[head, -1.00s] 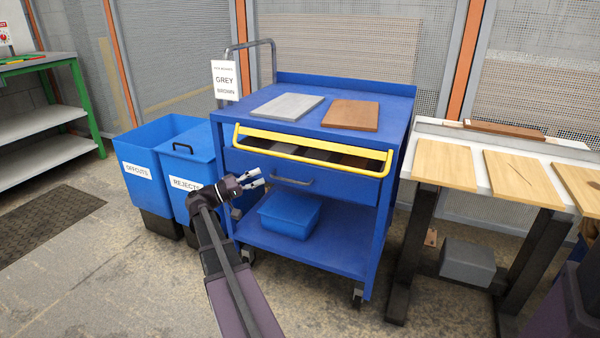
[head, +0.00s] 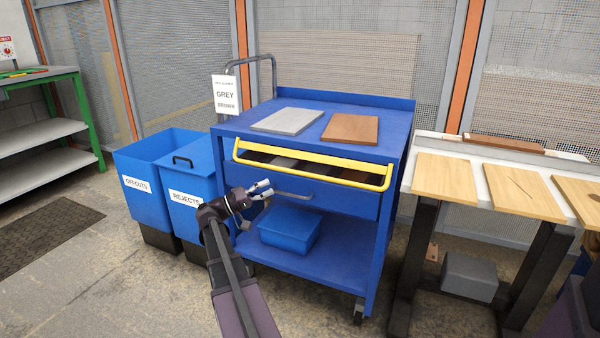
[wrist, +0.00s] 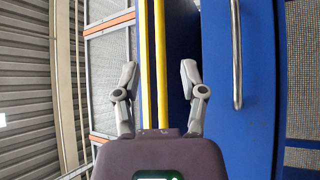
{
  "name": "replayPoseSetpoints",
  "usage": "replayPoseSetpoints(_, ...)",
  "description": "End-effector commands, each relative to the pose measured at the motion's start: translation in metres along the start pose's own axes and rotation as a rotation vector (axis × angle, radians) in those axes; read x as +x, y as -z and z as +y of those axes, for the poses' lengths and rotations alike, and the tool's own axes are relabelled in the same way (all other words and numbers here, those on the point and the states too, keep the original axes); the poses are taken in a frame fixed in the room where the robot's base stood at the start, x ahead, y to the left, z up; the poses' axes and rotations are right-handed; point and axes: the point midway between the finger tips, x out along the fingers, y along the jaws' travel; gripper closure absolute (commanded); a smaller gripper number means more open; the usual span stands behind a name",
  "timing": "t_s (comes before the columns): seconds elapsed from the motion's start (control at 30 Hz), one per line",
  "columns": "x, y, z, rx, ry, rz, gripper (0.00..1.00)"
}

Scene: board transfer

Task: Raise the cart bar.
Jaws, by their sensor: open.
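The yellow cart bar (head: 305,164) runs across the upper front of the blue cart (head: 345,240), in front of an open slot. My gripper (head: 265,189) is open and empty, below the bar's left part and near the drawer handle in the head view. In the wrist view, the cart bar (wrist: 161,60) shows as upright yellow strips between the spread fingertips of my gripper (wrist: 158,72). The fingers do not visibly touch it. How far the bar lies beyond the fingertips is hard to tell.
A grey drawer handle (head: 292,196) sits below the bar. A grey board (head: 287,120) and a brown board (head: 351,129) lie on the cart top. The rejects bin (head: 190,195) stands close on the left. A table with light boards (head: 447,177) stands on the right.

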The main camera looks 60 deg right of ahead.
Motion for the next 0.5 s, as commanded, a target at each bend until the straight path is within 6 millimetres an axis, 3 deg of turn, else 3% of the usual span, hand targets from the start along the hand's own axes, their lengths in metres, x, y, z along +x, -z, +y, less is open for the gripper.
replayPoseSetpoints(0.5,0.075,0.000,0.002,-0.001,0.000,-0.002,0.46)
